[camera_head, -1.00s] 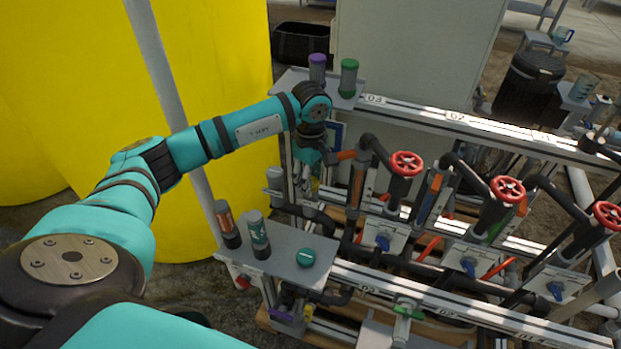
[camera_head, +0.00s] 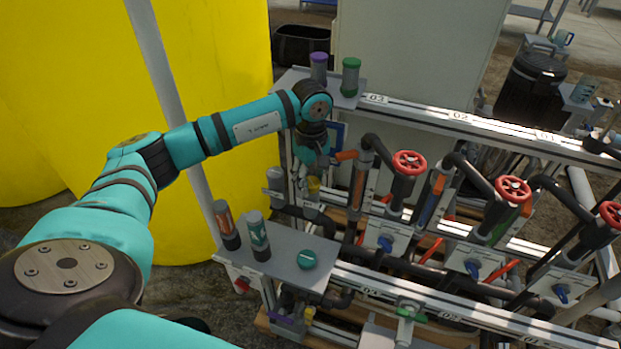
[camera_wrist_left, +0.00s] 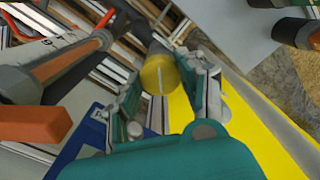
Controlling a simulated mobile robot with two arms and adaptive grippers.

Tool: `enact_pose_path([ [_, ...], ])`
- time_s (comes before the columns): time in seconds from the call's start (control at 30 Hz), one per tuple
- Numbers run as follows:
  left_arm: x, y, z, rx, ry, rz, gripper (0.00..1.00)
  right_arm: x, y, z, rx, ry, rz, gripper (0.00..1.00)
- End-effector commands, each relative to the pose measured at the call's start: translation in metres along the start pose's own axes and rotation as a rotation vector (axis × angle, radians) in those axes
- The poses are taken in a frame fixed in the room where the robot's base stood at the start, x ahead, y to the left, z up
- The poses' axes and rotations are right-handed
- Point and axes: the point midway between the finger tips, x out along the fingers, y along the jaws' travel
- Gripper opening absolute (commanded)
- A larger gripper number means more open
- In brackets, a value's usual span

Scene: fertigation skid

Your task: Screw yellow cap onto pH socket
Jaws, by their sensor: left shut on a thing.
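The yellow cap (camera_wrist_left: 160,75) sits between the fingertips of my left gripper (camera_wrist_left: 163,72). It has a pale line across its face. In the head view the cap (camera_head: 314,185) shows just below my left gripper (camera_head: 312,168), at the left end of the pipe rack. My left gripper is shut on the cap. A dark grey pipe end (camera_wrist_left: 137,28) lies just beyond the cap in the wrist view. I cannot read a pH label, and I cannot tell whether the cap touches the socket or is seated on it. My right gripper is not in view.
A grey shelf (camera_head: 290,245) near the gripper holds an orange-banded bottle, a green-labelled bottle and a green cap (camera_head: 307,259). Purple- and green-capped bottles stand on the rear shelf. Red valve wheels (camera_head: 409,163) and pipes crowd the right. A yellow tank (camera_head: 235,100) stands left.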

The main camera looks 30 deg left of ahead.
Motion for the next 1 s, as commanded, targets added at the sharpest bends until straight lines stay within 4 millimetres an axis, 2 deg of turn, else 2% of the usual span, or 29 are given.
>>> enact_pose_path([
  [0.03, 0.006, -0.003, -0.007, 0.003, 0.015, -0.006, 0.01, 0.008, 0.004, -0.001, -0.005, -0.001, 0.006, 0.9],
  [0.6, 0.006, -0.004, -0.007, 0.202, 0.013, -0.011, 0.01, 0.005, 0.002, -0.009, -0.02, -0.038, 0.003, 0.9],
  [1.0, 0.005, -0.004, -0.006, 0.228, 0.011, -0.014, 0.01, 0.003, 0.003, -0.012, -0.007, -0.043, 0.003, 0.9],
])
